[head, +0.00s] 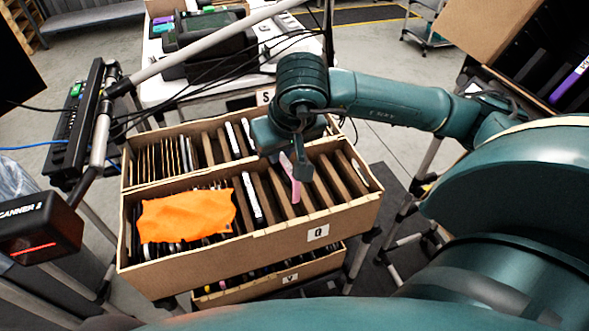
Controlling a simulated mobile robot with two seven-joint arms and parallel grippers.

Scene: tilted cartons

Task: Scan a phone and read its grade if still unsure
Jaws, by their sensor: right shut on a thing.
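My right gripper (292,160) reaches over the front carton (255,245) from the upper right. It is shut on a pink phone (289,180), which stands nearly upright among the carton's slots; I cannot tell whether its lower end is still inside a slot. The carton is tilted and has dividers, several thin phones and a letter label, Q or G, on its front. An orange cloth (187,216) covers its left part. A black scanner (40,230) with a red light line stands at the left edge. My left gripper is not in view.
A second carton row (160,158) with thin devices lies behind. A lower carton (265,288) sits below. A metal pole (210,42) and black cables cross near a white table (160,88). Another tilted carton (495,30) stands upper right. Open floor shows at right centre.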

